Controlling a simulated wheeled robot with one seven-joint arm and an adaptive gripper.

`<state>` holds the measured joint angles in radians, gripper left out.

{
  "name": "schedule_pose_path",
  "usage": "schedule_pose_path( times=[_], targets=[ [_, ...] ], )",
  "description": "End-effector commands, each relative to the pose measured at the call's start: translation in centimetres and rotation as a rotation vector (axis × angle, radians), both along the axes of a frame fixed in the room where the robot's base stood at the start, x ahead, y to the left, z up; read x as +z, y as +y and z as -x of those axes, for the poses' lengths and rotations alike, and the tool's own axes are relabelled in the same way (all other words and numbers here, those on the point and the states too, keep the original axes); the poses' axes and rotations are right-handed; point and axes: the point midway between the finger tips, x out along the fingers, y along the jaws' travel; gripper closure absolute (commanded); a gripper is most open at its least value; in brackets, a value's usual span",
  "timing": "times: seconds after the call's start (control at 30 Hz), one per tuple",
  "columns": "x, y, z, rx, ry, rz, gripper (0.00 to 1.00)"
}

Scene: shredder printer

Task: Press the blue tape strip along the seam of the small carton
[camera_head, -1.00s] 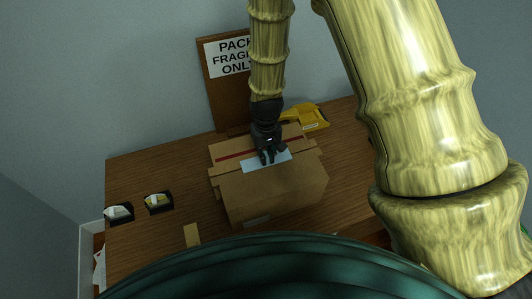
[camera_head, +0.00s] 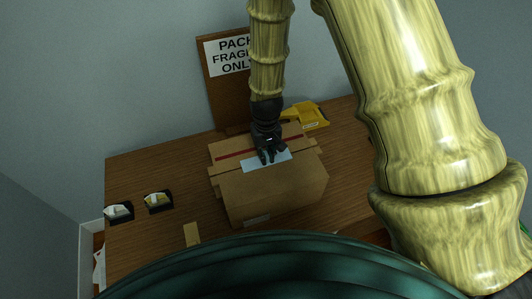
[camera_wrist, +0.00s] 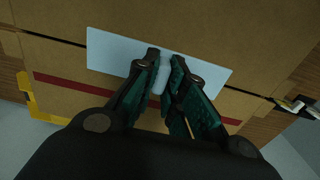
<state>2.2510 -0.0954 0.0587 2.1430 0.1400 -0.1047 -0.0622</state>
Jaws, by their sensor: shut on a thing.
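The brown carton (camera_head: 275,195) stands on the desk. A pale blue tape strip (camera_head: 253,165) lies across its top; in the wrist view the strip (camera_wrist: 110,50) crosses over the carton's dark seam (camera_wrist: 55,40), which shows beyond both its ends. My gripper (camera_head: 271,158) is over the carton top, fingers pointing down. In the wrist view my gripper (camera_wrist: 164,62) is shut on the strip's middle, with a pale piece between the fingertips. Whether the whole strip touches the cardboard cannot be told.
A red band (camera_wrist: 75,85) runs beside the seam. Two black holders (camera_head: 158,202) stand on the left of the wooden desk (camera_head: 140,170). The desk between holders and carton is mostly clear.

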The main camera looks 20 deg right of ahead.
Motion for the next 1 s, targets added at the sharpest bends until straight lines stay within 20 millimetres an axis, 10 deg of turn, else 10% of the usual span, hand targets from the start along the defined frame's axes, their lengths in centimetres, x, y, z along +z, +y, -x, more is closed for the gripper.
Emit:
schedule_pose_path(
  times=[0.2,0.63,1.0],
  targets=[
    [0.0,0.0,0.0,0.000,0.000,0.000,0.63],
    [0.7,0.0,-0.1,0.000,-0.002,0.000,0.63],
    [5.4,0.0,-0.1,0.001,-0.003,0.000,0.63]
  ],
)
